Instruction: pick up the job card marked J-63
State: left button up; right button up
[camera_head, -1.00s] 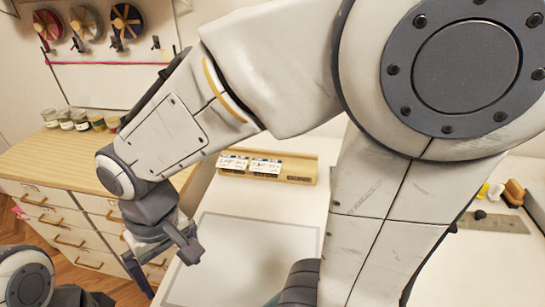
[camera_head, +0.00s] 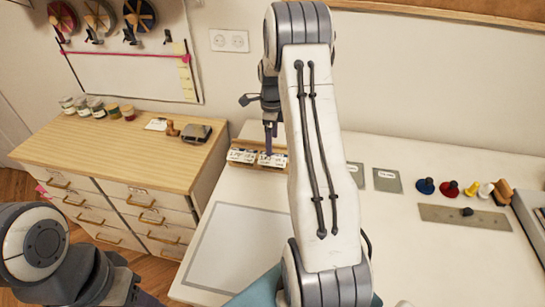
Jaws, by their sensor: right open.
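Two white job cards, a left one (camera_head: 242,156) and a right one (camera_head: 273,160), stand side by side in a wooden rack (camera_head: 259,167) at the back left of the white table. Their dark print is too small to read, so I cannot tell which is J-63. My right gripper (camera_head: 268,152) is open and points down at the rack, close to the right card. I cannot tell whether it touches the card. My left arm is at the bottom left; only part of its gripper end (camera_head: 140,297) shows, and its fingertips are cut off.
A light grey mat (camera_head: 238,238) lies in front of the rack. My right arm hides the table's middle. Grey plates (camera_head: 387,180), coloured knobs (camera_head: 449,189) and a metal strip (camera_head: 465,217) lie to the right. A wooden drawer cabinet (camera_head: 60,148) stands left.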

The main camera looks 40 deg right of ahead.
aim_at(273, 159)
jog(key=shift+f, duration=0.45)
notch_tip(273, 159, down, 5)
jog(key=shift+d+r+p, duration=0.1)
jog(key=shift+d+p, duration=0.05)
jog(key=shift+p, duration=1.1)
jog(key=shift+f, duration=0.3)
jog(key=c, duration=1.2)
